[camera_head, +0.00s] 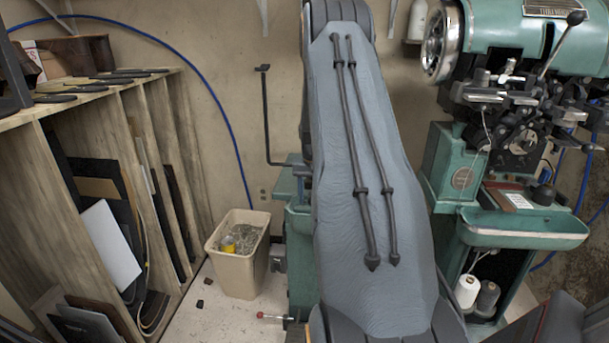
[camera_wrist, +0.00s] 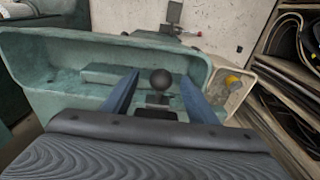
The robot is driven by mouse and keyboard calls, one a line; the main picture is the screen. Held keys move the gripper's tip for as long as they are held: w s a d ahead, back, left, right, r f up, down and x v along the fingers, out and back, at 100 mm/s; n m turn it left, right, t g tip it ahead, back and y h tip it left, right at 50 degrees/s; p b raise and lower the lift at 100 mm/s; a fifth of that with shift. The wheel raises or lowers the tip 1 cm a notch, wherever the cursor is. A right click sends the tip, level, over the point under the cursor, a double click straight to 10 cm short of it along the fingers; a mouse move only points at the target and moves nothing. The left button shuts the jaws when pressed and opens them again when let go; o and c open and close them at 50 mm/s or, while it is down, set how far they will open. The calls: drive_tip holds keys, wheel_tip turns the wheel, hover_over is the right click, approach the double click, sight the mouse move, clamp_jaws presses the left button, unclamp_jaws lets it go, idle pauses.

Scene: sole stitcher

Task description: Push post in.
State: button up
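In the wrist view, a black ball knob (camera_wrist: 161,79) on a short dark stem stands at the green machine. I cannot tell for certain whether this is the post. My gripper (camera_wrist: 159,92) is open, with one blue finger on each side of the knob and visible gaps between. I cannot tell how deep the knob sits between the fingers. In the head view my grey arm covers the middle, and the gripper and knob are hidden behind it. The green sole stitcher (camera_head: 445,165) stands right of my arm.
A green trough (camera_wrist: 50,75) lies left of the fingers in the wrist view. A beige bin (camera_head: 236,275) with scraps and a wooden rack (camera_head: 60,125) of sheets stand at left. A red-knobbed lever (camera_head: 262,315) sticks out low beside my arm.

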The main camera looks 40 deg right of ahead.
wheel_tip(320, 180, up, 7)
drive_tip(key=s+a+p, duration=0.1)
drive_tip(key=p, duration=0.3)
drive_tip(key=shift+s+a+p, duration=0.15)
drive_tip(key=shift+a+p, duration=0.2)
idle(0.5)
